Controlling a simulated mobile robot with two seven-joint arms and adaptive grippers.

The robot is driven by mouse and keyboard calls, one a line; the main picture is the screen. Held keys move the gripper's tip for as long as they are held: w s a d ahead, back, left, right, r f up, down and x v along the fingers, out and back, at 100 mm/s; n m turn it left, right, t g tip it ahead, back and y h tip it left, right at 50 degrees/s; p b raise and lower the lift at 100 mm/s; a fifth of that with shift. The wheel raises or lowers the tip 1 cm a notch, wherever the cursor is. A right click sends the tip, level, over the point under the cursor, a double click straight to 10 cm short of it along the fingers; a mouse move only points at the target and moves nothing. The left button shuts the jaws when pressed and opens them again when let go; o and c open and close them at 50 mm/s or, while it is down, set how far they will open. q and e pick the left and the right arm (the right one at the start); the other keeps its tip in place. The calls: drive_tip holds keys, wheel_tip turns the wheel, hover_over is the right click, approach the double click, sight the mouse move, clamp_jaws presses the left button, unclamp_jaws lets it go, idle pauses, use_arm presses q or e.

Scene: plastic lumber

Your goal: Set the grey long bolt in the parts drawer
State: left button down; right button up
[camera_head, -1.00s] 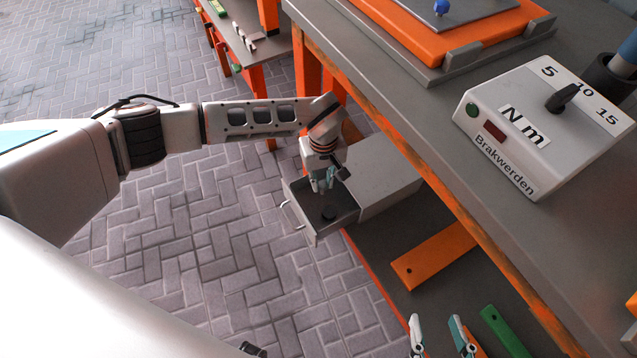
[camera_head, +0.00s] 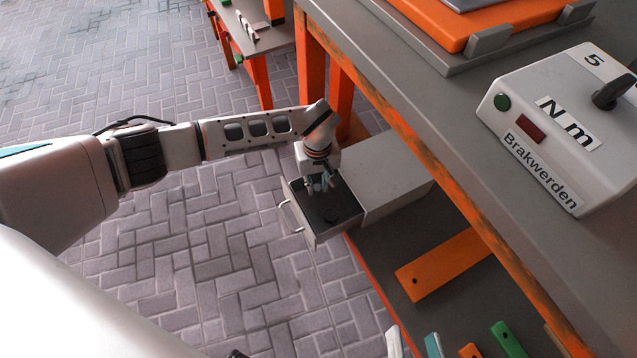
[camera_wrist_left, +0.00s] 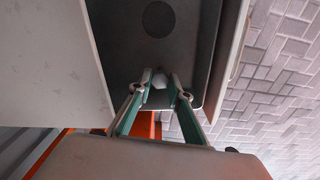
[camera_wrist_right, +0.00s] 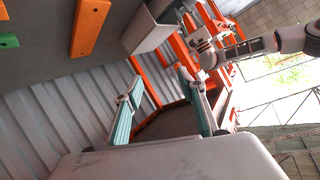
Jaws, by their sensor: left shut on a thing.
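The parts drawer (camera_head: 299,229) is pulled out of its grey cabinet under the workbench; its dark inside also shows in the left wrist view (camera_wrist_left: 120,62). My left gripper (camera_head: 321,184) points down over the drawer's inside. In the left wrist view its fingers (camera_wrist_left: 160,80) are closed on a small grey piece, the grey long bolt (camera_wrist_left: 160,78), seen nearly end-on. Most of the bolt is hidden, and I cannot tell whether it touches the drawer floor. My right gripper (camera_wrist_right: 158,88) is empty with its fingers apart; its tips show at the head view's bottom edge (camera_head: 413,346).
A dark round disc (camera_head: 330,214) is in the drawer. The cabinet top (camera_head: 395,172) and workbench edge (camera_head: 440,175) lie right of my left gripper. An orange bar (camera_head: 445,264) and a green one (camera_head: 508,340) lie on the lower shelf. Brick floor left of the drawer is clear.

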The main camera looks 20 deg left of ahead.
use_arm(q)
drive_tip(key=shift+f, duration=0.1)
drive_tip(key=c, duration=1.9)
unclamp_jaws()
